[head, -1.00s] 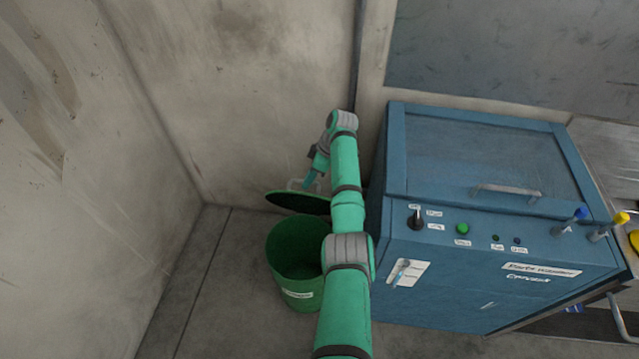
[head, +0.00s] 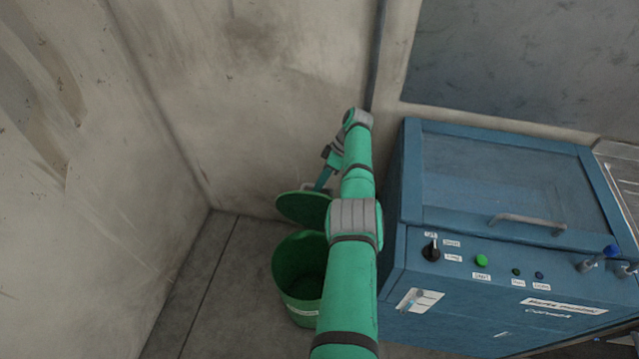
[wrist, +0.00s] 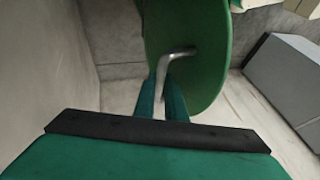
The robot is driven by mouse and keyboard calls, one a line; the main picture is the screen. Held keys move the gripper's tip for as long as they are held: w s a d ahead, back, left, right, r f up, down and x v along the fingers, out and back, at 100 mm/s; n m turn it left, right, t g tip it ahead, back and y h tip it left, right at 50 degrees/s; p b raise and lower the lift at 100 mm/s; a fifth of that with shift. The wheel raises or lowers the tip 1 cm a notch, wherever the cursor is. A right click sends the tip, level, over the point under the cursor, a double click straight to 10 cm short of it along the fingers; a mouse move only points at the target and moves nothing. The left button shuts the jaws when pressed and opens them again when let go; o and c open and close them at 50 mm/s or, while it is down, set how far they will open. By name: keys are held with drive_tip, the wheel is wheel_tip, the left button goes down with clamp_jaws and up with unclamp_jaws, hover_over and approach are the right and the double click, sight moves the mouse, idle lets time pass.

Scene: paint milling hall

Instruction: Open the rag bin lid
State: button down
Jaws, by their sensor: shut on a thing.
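The green rag bin (head: 297,272) stands on the floor in the corner, its mouth open and its dark inside showing. Its round green lid (head: 303,208) is raised at the back of the bin, near the wall. In the wrist view the lid (wrist: 208,70) fills the upper middle, with a bent metal handle (wrist: 176,55) on its face. My gripper (wrist: 163,103) is shut on this handle, one finger on each side.
A blue parts washer (head: 395,270) stands close on the right of the bin, with a bar handle (head: 527,222), a knob (head: 431,250) and buttons on its front. Walls close in behind and on the left. The floor left of the bin is clear.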

drive_tip(key=shift+w+a+r, duration=0.1)
drive_tip(key=shift+a, duration=0.1)
drive_tip(key=c, duration=1.8)
unclamp_jaws()
drive_tip(key=shift+d, duration=0.15)
drive_tip(key=shift+d, duration=0.15)
drive_tip(key=v, duration=1)
drive_tip(key=shift+d+r, duration=0.1)
drive_tip(key=shift+r, duration=0.2)
